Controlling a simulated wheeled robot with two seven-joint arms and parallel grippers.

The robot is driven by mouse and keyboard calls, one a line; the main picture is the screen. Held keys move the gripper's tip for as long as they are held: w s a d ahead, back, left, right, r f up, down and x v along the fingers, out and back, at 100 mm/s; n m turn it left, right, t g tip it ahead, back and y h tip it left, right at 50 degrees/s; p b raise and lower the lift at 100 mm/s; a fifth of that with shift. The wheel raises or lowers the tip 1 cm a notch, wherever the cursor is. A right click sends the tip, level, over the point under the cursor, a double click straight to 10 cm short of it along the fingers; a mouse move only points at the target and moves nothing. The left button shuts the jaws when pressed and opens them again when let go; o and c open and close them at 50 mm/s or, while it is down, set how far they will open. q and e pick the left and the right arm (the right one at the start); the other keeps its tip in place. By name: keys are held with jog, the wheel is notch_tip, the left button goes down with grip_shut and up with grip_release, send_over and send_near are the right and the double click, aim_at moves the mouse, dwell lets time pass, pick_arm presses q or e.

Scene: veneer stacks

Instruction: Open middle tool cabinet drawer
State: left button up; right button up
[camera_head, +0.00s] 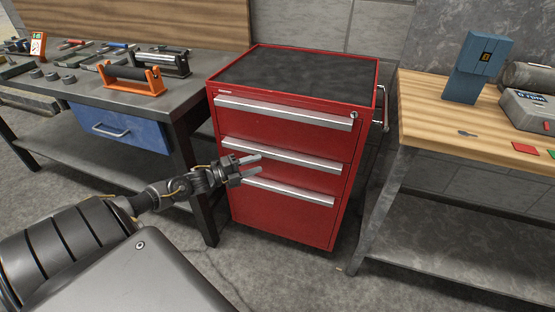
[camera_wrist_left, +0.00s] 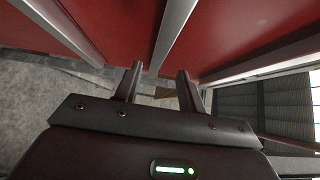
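The red tool cabinet (camera_head: 285,130) stands between two benches, with three drawers and long silver handles. The middle drawer (camera_head: 262,168) looks closed, and its handle (camera_head: 300,158) runs across its top. My left gripper (camera_head: 260,164) is in front of the cabinet's left part, by the left end of the middle handle. Its fingers are apart and empty. In the left wrist view, the open gripper (camera_wrist_left: 158,80) points toward the red drawer fronts, and a silver handle bar (camera_wrist_left: 185,35) runs down toward the space between the fingertips. I cannot tell whether they touch. My right gripper is out of view.
The top drawer handle (camera_head: 290,112) and bottom drawer handle (camera_head: 295,193) lie above and below. A workbench with a blue drawer (camera_head: 120,128) stands close on the left. A wood-topped bench (camera_head: 430,100) is on the right. The floor before the cabinet is clear.

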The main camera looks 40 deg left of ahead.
aim_at(277, 158)
pick_arm(q)
jog(key=x, duration=0.9)
jog(key=shift+f, duration=0.1)
grip_shut()
